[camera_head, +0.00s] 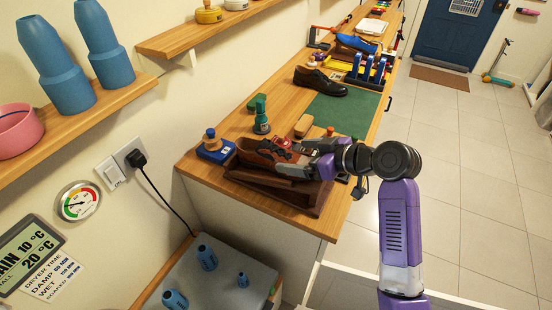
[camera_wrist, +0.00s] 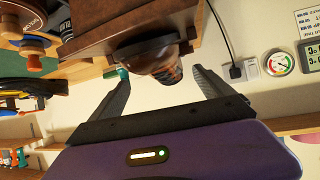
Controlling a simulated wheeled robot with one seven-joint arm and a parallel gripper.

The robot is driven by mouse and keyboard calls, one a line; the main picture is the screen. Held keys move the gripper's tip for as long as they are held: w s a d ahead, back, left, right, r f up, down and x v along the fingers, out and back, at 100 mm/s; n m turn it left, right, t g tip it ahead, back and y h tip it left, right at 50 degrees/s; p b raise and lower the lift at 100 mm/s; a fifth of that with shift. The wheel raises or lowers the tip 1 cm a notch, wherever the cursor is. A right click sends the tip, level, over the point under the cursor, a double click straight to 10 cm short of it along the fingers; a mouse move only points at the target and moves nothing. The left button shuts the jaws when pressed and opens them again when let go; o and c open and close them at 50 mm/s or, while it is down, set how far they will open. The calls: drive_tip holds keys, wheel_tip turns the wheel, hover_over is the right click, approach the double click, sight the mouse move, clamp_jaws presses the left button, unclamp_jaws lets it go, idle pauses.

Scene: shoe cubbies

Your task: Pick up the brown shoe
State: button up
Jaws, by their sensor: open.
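The brown shoe (camera_head: 256,153) lies on a dark brown wooden box or stand (camera_head: 312,205) at the near end of the bench. My gripper (camera_head: 284,160) is at the shoe and hides part of it in the head view. In the wrist view the picture looks turned over, and the rounded end of the shoe (camera_wrist: 150,55) shows between my two spread dark fingers (camera_wrist: 160,75). The jaws are open, with a gap seen beside the shoe. I cannot tell whether either finger touches it.
A blue-based item (camera_head: 215,150), a green bottle-like item (camera_head: 261,115) and a tan brush (camera_head: 303,125) stand close by. Wall shelves run at left; the tiled floor (camera_head: 470,160) at right is clear.

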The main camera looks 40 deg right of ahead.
sight(281, 152)
drive_tip(key=x, duration=0.3)
drive_tip(key=p+x, duration=0.1)
drive_tip(key=shift+w+a+r, duration=0.25)
drive_tip(key=shift+w+a, duration=0.05)
drive_tip(key=shift+a, duration=0.1)
drive_tip(key=shift+w+f, duration=0.2)
drive_tip(key=shift+w, duration=0.1)
drive_tip(key=c, duration=1.8)
drive_tip(key=shift+c, duration=0.2)
drive_tip(key=shift+r, duration=0.15)
